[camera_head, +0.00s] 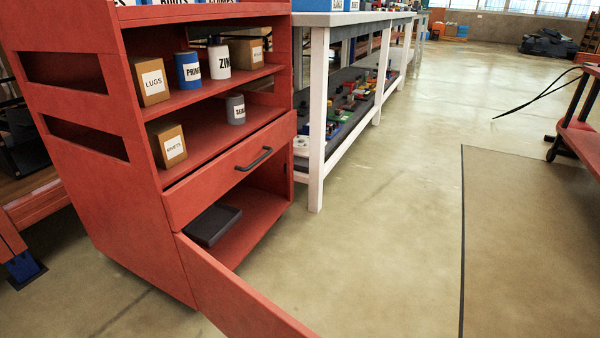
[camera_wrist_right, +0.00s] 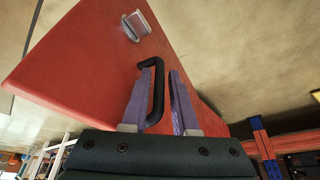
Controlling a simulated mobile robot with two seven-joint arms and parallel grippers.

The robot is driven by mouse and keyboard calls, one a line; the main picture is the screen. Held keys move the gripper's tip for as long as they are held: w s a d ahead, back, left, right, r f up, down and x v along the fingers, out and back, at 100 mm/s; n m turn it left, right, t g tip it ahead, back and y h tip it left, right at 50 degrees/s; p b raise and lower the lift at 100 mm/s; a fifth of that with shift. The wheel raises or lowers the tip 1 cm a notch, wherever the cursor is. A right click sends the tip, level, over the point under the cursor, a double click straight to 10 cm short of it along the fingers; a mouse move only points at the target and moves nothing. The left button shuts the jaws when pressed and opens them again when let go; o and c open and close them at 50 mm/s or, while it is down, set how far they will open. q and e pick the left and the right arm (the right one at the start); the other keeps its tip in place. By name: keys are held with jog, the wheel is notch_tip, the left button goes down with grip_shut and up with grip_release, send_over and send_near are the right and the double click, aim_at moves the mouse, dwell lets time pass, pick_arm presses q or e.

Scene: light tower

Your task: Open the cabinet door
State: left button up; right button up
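The red cabinet (camera_head: 93,185) stands at the left of the head view. Its lower door (camera_head: 235,290) is swung outward, and the lower compartment with a dark tray (camera_head: 213,225) shows. The door's red panel (camera_wrist_right: 85,65) also shows in the right wrist view, with a black bar handle (camera_wrist_right: 157,95). My right gripper (camera_wrist_right: 164,70) has its purple fingers on either side of the handle. The handle lies close to the left finger, with a gap to the right finger, so the gripper looks open around it. My left gripper is not in view.
The cabinet's drawer (camera_head: 225,170) above the door is closed. Labelled boxes and cans stand on its shelves. A white workbench (camera_head: 318,120) is beside it. A red table or cart (camera_head: 580,135) stands at the far right. The floor between is clear.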

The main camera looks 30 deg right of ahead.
jog(key=p+v, duration=0.8)
jog(key=v, duration=0.2)
jog(key=shift+p, duration=0.3)
jog(key=shift+w, duration=0.1)
jog(key=w+d+r+p, duration=0.1)
jog(key=d+r+p, duration=0.2)
jog(key=r+p, duration=2)
jog(key=s+a+r+n+p, duration=0.1)
jog(key=s+r+p, duration=0.1)
jog(key=r+p, duration=2.4)
jog(key=s+r+n+g+p, duration=0.1)
jog(key=s+r+n+p, duration=0.1)
jog(key=r+p, duration=2.4)
notch_tip(320, 180, up, 24)
jog(key=shift+s+a+f+y, duration=0.3)
jog(key=shift+s+a, duration=0.1)
jog(key=shift+s, duration=0.1)
